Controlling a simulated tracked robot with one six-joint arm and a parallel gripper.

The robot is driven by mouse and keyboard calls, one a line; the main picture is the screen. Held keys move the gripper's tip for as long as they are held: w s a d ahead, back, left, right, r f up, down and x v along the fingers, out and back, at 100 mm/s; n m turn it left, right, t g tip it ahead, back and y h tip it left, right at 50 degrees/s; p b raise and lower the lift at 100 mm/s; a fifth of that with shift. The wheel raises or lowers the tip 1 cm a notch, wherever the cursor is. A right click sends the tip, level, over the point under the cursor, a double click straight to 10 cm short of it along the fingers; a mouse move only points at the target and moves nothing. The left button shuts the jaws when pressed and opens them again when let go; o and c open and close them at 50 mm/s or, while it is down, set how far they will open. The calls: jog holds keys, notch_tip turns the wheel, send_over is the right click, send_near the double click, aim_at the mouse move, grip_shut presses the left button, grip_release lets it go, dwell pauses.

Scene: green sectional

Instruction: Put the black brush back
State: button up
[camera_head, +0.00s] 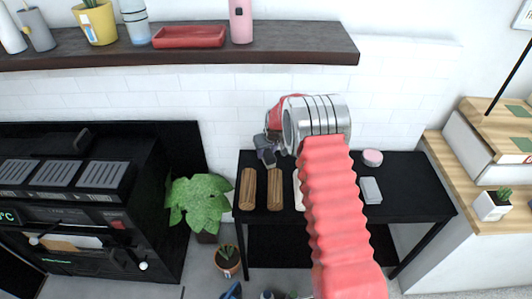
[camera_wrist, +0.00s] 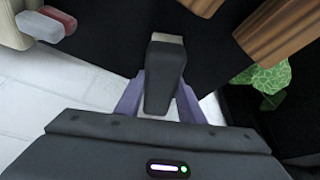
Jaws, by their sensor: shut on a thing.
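The black brush (camera_wrist: 166,75) is a dark block with a pale beige end. My gripper (camera_wrist: 161,88) is shut on it, with one purple finger on each side in the wrist view. In the head view my gripper (camera_head: 268,152) is over the back edge of the black table (camera_head: 410,190), just behind two wooden blocks. I cannot make out the brush clearly there. In the wrist view the dark tabletop lies beyond the brush. My red arm hides part of the table in the head view.
Two wooden blocks (camera_head: 248,188) stand on the table, near a pale object (camera_head: 298,190) partly behind my arm. A pink round item (camera_head: 372,157) and a grey block (camera_head: 371,190) sit to the right. A leafy plant (camera_head: 199,200) is at the left. A shelf (camera_head: 270,48) hangs above.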

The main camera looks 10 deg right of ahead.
jog(key=o, duration=1.2)
jog(key=shift+v, duration=6)
jog(key=shift+r, duration=0.1)
